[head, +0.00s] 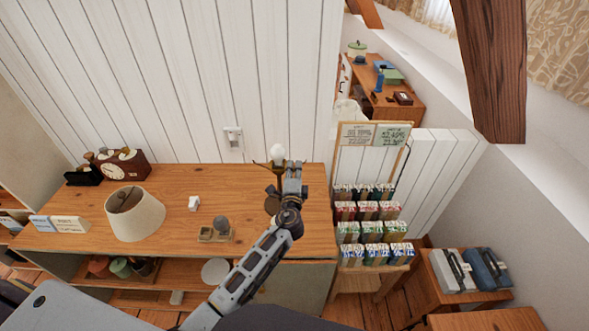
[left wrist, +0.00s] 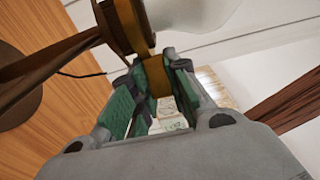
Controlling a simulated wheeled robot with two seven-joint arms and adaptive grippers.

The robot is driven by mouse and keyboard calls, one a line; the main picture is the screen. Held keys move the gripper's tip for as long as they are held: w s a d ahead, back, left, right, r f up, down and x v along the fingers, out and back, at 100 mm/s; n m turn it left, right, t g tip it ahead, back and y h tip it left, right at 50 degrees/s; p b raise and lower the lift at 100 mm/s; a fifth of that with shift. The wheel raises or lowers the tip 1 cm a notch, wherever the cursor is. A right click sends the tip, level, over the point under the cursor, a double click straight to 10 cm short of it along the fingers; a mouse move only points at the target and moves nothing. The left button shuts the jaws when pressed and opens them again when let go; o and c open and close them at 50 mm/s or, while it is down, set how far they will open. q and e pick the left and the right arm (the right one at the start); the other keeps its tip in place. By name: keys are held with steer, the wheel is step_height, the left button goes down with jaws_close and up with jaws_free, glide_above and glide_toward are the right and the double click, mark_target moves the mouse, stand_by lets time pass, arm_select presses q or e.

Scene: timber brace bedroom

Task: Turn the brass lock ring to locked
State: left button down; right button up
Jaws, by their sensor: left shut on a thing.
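The brass lock ring (left wrist: 146,40) shows in the left wrist view as a band around a brown lamp socket (left wrist: 122,22), beside a white bulb (left wrist: 190,18). A brass tab (left wrist: 158,80) reaches down from the ring between the green finger pads. My left gripper (left wrist: 157,92) is shut on this tab. In the head view my left gripper (head: 292,168) is just right of and below the white bulb (head: 277,152), at the right end of the wooden counter. The arm hides much of the lamp, and the ring cannot be made out there. My right gripper is not in view.
The counter (head: 250,185) holds a lampshade (head: 135,214), a clock (head: 122,168), a small white block (head: 194,203) and a small tray (head: 214,233). A rack of boxes (head: 370,210) stands close on the right. A white plank wall (head: 230,70) is behind.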

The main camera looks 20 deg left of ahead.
arm_select(q)
steer(key=shift+f, duration=0.15)
steer(key=c, duration=1.4)
jaws_free()
steer(key=shift+o, duration=0.2)
steer(key=shift+s, duration=0.2)
steer(key=v, duration=1.1)
steer(key=shift+s, duration=0.35)
steer(key=shift+d, duration=0.15)
